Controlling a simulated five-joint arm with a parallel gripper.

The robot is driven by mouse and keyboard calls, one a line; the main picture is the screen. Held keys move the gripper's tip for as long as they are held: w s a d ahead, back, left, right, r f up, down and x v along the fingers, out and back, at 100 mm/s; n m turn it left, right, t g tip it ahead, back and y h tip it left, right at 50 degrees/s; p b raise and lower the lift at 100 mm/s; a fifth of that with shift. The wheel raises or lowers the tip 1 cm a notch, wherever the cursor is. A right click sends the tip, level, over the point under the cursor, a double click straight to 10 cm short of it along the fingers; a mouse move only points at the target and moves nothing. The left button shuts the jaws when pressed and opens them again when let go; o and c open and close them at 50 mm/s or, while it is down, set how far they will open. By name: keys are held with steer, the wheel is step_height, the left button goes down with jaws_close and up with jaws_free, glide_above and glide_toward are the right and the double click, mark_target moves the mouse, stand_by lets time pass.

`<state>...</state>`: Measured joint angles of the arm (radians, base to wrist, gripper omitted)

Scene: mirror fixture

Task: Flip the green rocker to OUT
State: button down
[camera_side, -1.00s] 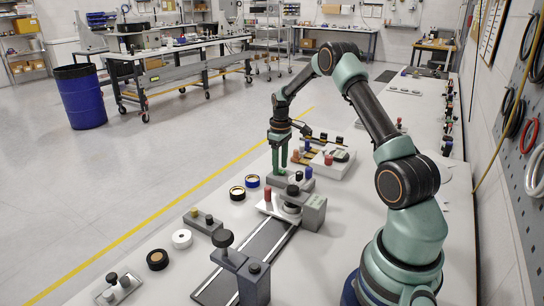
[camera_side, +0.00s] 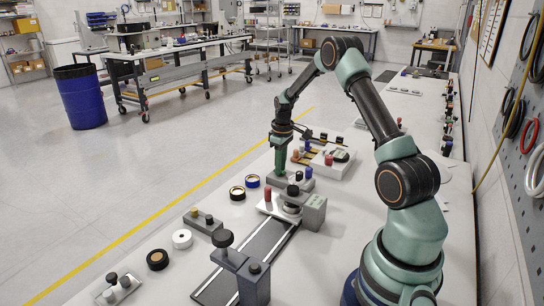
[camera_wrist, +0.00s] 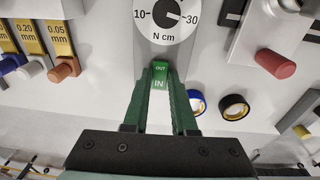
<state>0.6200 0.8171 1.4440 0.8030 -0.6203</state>
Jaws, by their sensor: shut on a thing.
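The green rocker (camera_wrist: 160,73) sits at the near end of a grey housing in the wrist view. It is labelled OUT on its far half and IN on its near half; I cannot tell which half is pressed down. My gripper (camera_wrist: 161,68) has its two green fingers on either side of the rocker and is shut on it. In the side view my gripper (camera_side: 280,176) points down at the grey housing (camera_side: 298,186), and its fingers hide the rocker there.
A dial marked 10 and 30 N cm (camera_wrist: 187,19) lies just beyond the rocker. A red knob (camera_wrist: 276,64) stands to the right, and orange and blue pegs by yellow mm plates (camera_wrist: 58,40) to the left. Two rings (camera_wrist: 234,107) lie right of my fingers.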

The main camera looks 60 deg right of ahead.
mark_target(282, 173)
steer(key=shift+s+d, duration=0.1)
steer(key=c, duration=0.7)
jaws_free()
steer(key=r, duration=1.2)
steer(key=shift+s+a, duration=0.3)
steer(key=shift+s, duration=0.05)
